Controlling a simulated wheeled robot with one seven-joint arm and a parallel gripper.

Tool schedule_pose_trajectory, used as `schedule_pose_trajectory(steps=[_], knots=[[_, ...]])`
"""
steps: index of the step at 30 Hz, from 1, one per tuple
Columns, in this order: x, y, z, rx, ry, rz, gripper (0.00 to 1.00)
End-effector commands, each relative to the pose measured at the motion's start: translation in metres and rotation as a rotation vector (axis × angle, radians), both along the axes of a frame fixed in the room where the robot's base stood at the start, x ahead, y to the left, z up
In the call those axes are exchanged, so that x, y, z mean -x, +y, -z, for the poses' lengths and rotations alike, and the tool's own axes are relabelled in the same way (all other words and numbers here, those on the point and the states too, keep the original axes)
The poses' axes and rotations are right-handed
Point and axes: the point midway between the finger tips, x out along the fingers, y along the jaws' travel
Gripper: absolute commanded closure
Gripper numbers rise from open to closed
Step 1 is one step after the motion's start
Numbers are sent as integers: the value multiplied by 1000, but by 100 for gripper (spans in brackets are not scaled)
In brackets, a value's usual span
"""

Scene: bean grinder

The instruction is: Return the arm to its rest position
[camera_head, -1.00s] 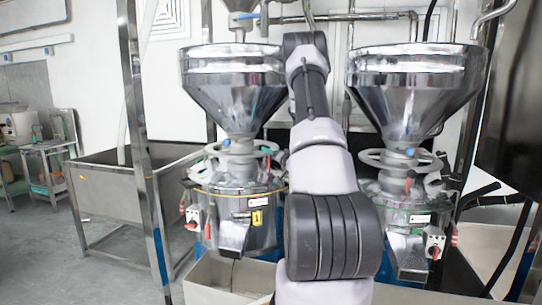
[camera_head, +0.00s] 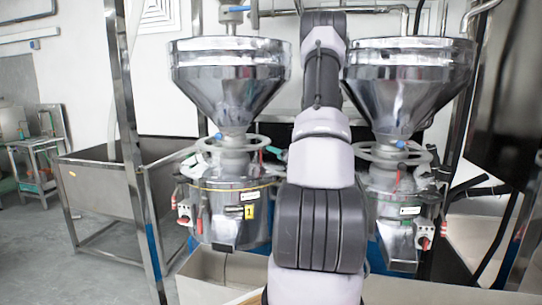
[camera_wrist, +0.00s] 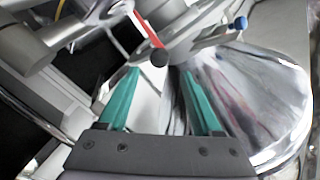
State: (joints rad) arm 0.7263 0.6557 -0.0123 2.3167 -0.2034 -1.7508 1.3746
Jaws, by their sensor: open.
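My arm (camera_head: 318,215) rises through the middle of the head view, between the two steel grinders, and its far end is out of that view. In the wrist view my gripper (camera_wrist: 160,85) shows two green fingers set apart, with nothing held between them. A shiny steel hopper (camera_wrist: 255,95) fills the right of the wrist view, behind and beside the right finger. A red-handled lever with a dark round knob (camera_wrist: 158,57) appears just past the fingertips. I cannot tell whether the fingers touch anything.
The left grinder (camera_head: 230,80) and right grinder (camera_head: 410,80) stand close on either side of my arm. A pale trough (camera_head: 205,280) lies below them. A steel bin (camera_head: 95,185) stands at the left. Open grey floor (camera_head: 35,250) shows at the far left.

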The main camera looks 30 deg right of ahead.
Motion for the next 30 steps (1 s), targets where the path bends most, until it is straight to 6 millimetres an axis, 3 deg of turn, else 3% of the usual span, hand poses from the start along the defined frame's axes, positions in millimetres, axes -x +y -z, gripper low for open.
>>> schedule_pose_trajectory(steps=[7,10,14,19,26,30], knots=[[-1,0,-1,2,1,2,34],[-6,2,-11,20,15,16,34],[-17,9,-42,80,78,75,34],[-19,33,-95,169,211,168,34],[17,88,-149,226,416,218,34],[59,133,-171,234,545,185,34]])
